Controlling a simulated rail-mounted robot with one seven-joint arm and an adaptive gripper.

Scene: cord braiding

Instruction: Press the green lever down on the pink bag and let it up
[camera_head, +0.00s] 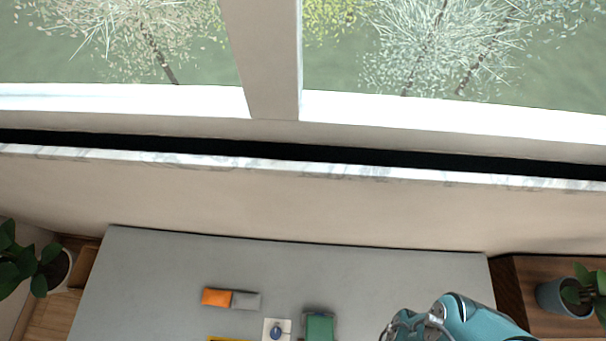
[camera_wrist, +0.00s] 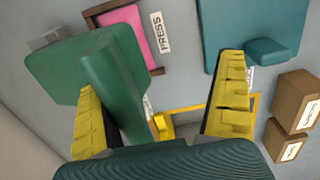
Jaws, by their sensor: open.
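In the wrist view a dark green lever (camera_wrist: 112,85) shows as a round bar rising from a broad green plate (camera_wrist: 65,72). My gripper (camera_wrist: 160,85) is open, with its yellow ridged fingers on either side of the bar. The bar is nearer the left finger; contact cannot be told. A bright pink bag (camera_wrist: 128,32) lies in a brown-edged tray (camera_wrist: 157,69) beside a "PRESS" label (camera_wrist: 162,33). The green plate hides part of the bag and tray. In the head view a green block (camera_head: 319,327) sits at the bottom edge; I cannot tell whether it is the lever.
The wrist view shows a teal panel (camera_wrist: 240,30), a yellow frame (camera_wrist: 200,108) and brown labelled boxes (camera_wrist: 298,98). In the head view an orange and grey piece (camera_head: 231,298) and a blue knob on a white plate (camera_head: 276,332) lie on the grey table (camera_head: 180,262). Potted plants flank it.

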